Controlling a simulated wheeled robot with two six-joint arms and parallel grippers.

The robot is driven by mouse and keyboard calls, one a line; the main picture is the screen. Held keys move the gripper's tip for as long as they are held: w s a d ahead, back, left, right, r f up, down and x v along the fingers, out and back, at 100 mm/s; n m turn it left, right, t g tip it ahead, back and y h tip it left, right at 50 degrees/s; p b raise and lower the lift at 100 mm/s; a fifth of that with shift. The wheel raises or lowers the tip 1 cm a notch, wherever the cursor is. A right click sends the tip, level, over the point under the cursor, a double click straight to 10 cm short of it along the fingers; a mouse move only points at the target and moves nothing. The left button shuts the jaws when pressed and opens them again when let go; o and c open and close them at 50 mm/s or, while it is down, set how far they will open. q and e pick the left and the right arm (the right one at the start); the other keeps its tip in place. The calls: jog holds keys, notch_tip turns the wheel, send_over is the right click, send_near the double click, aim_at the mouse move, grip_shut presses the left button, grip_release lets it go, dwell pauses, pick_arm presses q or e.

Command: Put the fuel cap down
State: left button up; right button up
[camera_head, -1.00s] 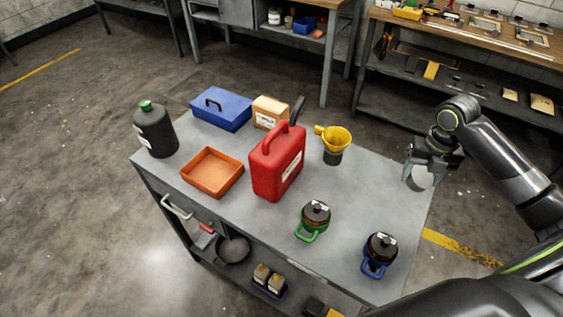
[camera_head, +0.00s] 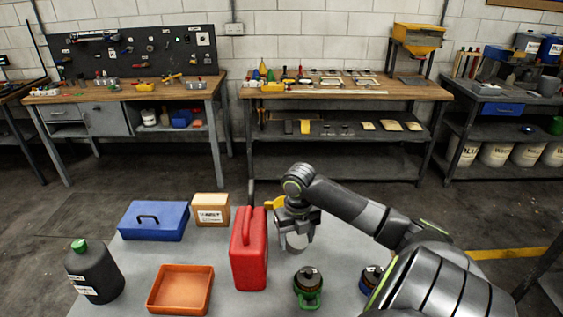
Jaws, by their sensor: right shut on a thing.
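My right gripper (camera_head: 297,228) is shut on a pale grey round piece (camera_head: 297,242), which looks like the fuel cap. It holds the cap over the grey cart top (camera_head: 235,304), just right of the red fuel can (camera_head: 249,255). I cannot tell whether the cap touches the cart top. The arm comes in from the right. The yellow funnel (camera_head: 275,203) is mostly hidden behind the gripper. My left gripper is not in view.
An orange tray (camera_head: 180,310), a dark bottle with green cap (camera_head: 93,272), a blue box (camera_head: 153,232) and a carton (camera_head: 211,213) stand left. A green-handled container (camera_head: 308,292) stands in front; a blue-handled one (camera_head: 371,278) is partly behind my arm.

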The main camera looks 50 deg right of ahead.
aim_at(295, 240)
jog(key=f, duration=0.3)
jog(key=shift+w+a+f, duration=0.1)
jog(key=shift+a+f, duration=0.1)
jog(key=shift+f, duration=0.1)
jog(key=shift+f+p, duration=0.6)
jog(key=shift+f, duration=1.3)
jog(key=shift+f, duration=0.15)
jog(key=o, duration=1.2)
jog(key=shift+c, duration=0.2)
